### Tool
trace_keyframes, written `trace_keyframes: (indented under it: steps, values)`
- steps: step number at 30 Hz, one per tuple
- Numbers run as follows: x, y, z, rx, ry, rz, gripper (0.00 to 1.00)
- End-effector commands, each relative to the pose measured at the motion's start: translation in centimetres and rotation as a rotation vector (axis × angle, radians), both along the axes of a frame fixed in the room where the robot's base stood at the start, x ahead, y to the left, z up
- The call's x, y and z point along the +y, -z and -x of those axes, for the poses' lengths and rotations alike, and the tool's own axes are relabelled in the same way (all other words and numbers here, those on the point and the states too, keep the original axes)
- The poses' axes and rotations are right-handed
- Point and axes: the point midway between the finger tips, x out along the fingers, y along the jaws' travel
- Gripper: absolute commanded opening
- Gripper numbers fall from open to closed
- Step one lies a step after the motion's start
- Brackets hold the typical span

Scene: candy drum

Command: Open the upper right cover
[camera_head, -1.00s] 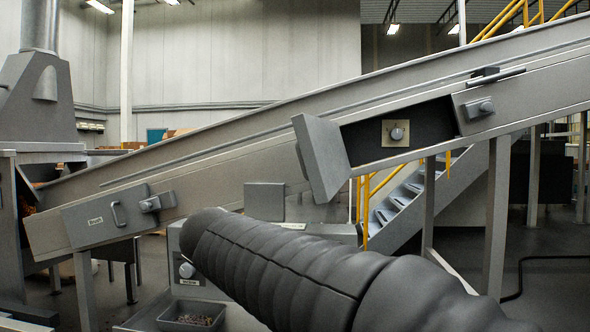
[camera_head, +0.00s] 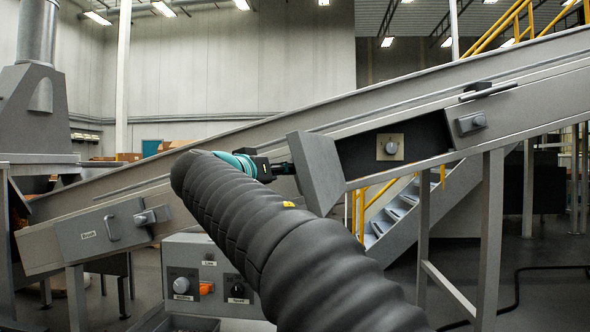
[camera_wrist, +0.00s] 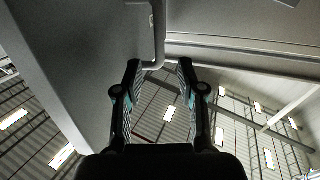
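The upper right cover (camera_head: 318,172) is a grey panel on the inclined conveyor. It stands swung out from a dark recess with a round knob (camera_head: 390,147) on a beige plate inside. My gripper (camera_head: 291,168) is at the cover's left side, its fingertips partly hidden. In the wrist view, the cover (camera_wrist: 75,55) fills the upper left, with a bar handle (camera_wrist: 157,28) on it. My gripper (camera_wrist: 159,68) has its two fingers apart, with the handle's lower end between or just beyond the tips. I cannot tell whether they touch it.
A latch block (camera_head: 471,122) sits right of the recess. A lower left cover (camera_head: 100,232) with handle and latch is shut. A control box (camera_head: 210,275) with knobs stands below the conveyor. Yellow-railed stairs (camera_head: 395,213) and a support post (camera_head: 490,230) are at the right.

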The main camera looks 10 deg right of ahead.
Motion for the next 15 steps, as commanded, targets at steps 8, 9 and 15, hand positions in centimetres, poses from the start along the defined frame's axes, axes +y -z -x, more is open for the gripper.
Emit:
trace_keyframes:
  steps: [8,9,15]
  values:
    - [-3.3,-0.2,-3.8,0.001,0.002,0.0,0.39]
    - [-3.7,-0.2,-4.2,0.001,0.002,0.0,0.39]
    - [-4.8,-0.1,-5.6,0.001,0.001,0.0,0.39]
